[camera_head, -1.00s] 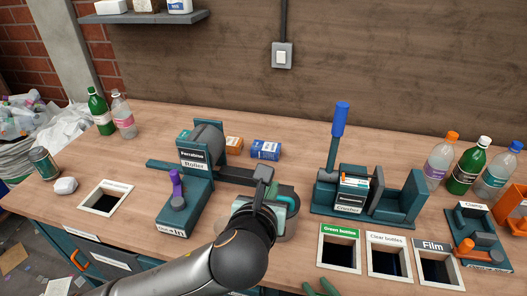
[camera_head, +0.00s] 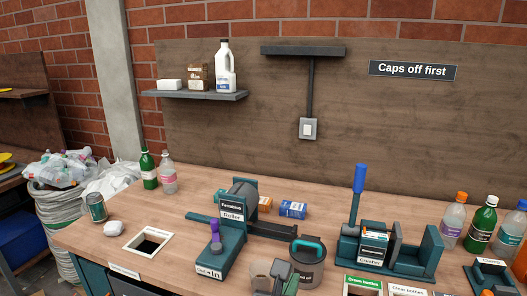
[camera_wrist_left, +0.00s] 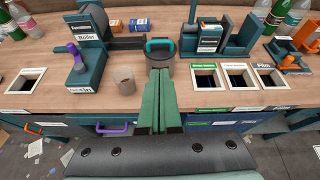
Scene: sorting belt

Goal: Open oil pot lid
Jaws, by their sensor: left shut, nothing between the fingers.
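The oil pot (camera_head: 307,276) is a dark grey round pot on the bench, right of the roller. Its lid, with a teal loop handle (camera_head: 308,243), sits on top. The pot (camera_wrist_left: 160,63) also shows in the left wrist view, with the teal handle (camera_wrist_left: 160,44) above it. My left gripper (camera_wrist_left: 160,73) is shut and empty, its green fingers together, pointing at the pot's near side. The fingers hide part of the pot there; I cannot tell whether they touch it. In the head view the left gripper (camera_head: 290,284) is at the bottom edge. My right gripper is not in view.
A brownish cup (camera_wrist_left: 124,80) stands left of the fingers. The teal roller (camera_head: 224,236) is left of the pot, the crusher (camera_head: 375,246) right. Square bench openings, one labelled Green bottles (camera_head: 362,284), lie along the front. Bottles (camera_head: 482,222) stand at the far right.

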